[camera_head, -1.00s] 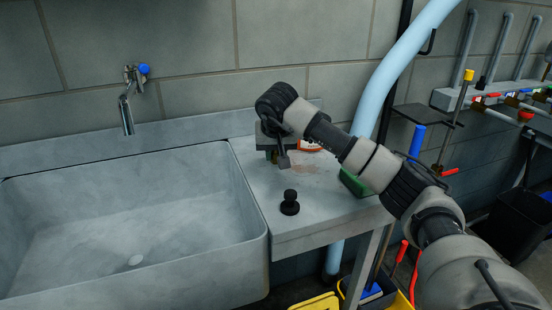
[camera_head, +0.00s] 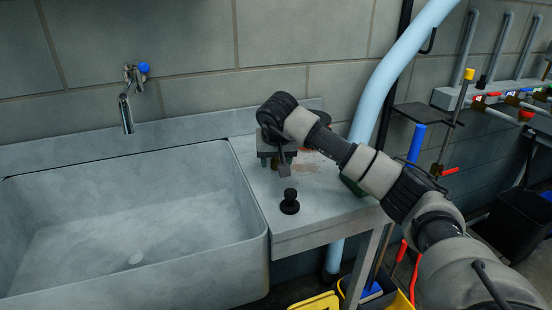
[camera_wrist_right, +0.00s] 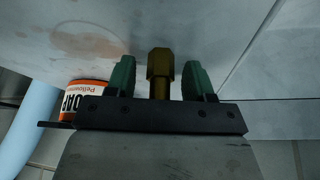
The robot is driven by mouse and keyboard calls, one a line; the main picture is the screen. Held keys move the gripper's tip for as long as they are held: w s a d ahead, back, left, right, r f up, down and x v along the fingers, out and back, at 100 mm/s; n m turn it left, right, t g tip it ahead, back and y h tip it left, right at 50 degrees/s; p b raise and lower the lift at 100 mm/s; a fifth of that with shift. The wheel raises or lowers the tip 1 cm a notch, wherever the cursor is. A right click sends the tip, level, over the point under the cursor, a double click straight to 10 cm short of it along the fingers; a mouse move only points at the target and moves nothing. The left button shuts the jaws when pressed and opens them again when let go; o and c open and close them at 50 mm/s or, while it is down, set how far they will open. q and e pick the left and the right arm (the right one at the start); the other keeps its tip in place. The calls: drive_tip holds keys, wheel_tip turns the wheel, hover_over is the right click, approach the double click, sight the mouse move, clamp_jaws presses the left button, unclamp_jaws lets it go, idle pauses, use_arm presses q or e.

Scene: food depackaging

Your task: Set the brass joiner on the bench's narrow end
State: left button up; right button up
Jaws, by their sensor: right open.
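The brass joiner (camera_wrist_right: 160,72) stands between the two green-padded fingertips of my right gripper (camera_wrist_right: 163,80) in the right wrist view. A gap shows on each side of it, so the jaws are open around it and not closed on it. In the head view my right gripper (camera_head: 275,160) is low over the back of the grey bench top (camera_head: 325,205) beside the sink; the joiner (camera_head: 275,164) is mostly hidden there by the gripper. My left gripper is not in view.
An orange and white soap tin (camera_wrist_right: 86,96) stands left of the gripper in the wrist view. A black knobbed stopper (camera_head: 289,203) stands near the sink's edge. The deep sink (camera_head: 130,225) lies left; the bench's front right is clear.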

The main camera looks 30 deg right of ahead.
drive_tip(key=v, duration=1.2)
drive_tip(key=shift+r, duration=0.15)
